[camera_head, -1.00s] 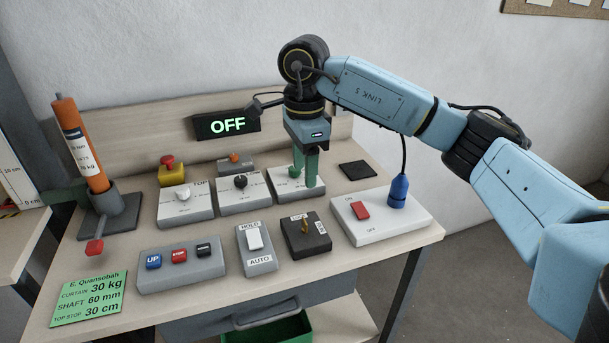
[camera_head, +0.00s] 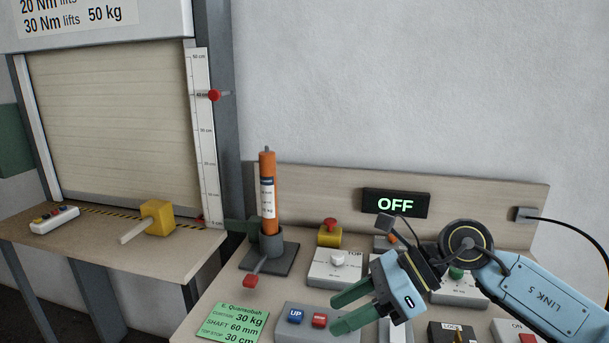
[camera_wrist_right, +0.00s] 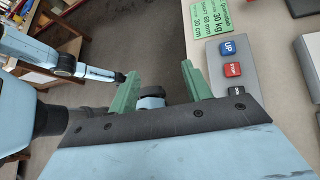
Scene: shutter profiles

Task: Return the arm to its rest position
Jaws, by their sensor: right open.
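My right gripper (camera_head: 334,313) is open and empty, at the lower middle of the head view. Its two green fingers point left, tilted a little downward, above the control panels near the blue UP button. In the right wrist view my open right gripper (camera_wrist_right: 160,75) has nothing between its fingertips. There the green card and the button box lie beyond and to the right of the fingers. My right arm comes in from the lower right. My left gripper does not show in the head view.
The button box (camera_head: 284,333), knob panels, yellow emergency stop (camera_head: 330,235) and OFF display (camera_head: 395,203) crowd the bench. An orange cylinder (camera_head: 267,205) stands upright in a grey holder. A roller shutter (camera_head: 110,125) and a side table with a yellow block (camera_head: 157,217) are left.

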